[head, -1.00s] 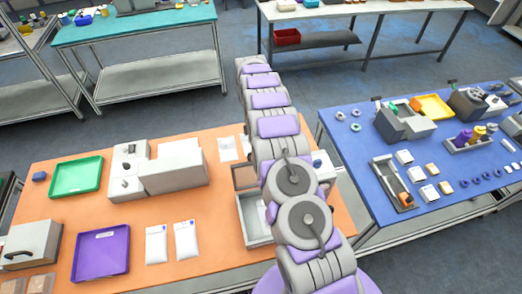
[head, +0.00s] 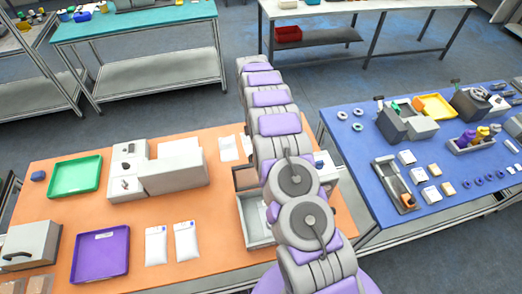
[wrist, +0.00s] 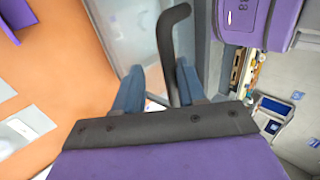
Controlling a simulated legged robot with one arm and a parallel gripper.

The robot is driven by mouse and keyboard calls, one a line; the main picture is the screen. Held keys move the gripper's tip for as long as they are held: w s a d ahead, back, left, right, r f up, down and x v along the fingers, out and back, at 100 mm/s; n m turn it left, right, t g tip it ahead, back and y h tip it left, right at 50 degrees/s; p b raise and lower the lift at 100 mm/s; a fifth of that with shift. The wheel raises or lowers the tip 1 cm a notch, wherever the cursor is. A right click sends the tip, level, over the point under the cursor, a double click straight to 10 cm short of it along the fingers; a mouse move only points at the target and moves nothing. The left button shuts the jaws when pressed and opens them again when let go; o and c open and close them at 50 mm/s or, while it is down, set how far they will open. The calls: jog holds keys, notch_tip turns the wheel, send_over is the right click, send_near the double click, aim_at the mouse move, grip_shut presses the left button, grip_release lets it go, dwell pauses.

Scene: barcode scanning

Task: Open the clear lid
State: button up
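The clear lid (wrist: 138,28) shows as a see-through panel with a pale frame in the wrist view. A dark curved bar (wrist: 166,42), which looks like its handle, runs down between my fingers. My gripper (wrist: 160,80) has its two blue fingers apart, with the bar between them and closer to the right finger. A gap shows on the left of the bar. In the head view a grey box (head: 243,226) on the orange table is partly behind my arm. My gripper is hidden there.
A blue table (head: 375,220) with many small items stands close on the right.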

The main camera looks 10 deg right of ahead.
jog(key=shift+r, duration=0.1)
jog(key=s+r, duration=0.2)
jog(key=s, duration=0.6)
jog(key=s+r, duration=0.2)
jog(key=s, duration=0.6)
jog(key=shift+r, duration=0.35)
dwell(0.4)
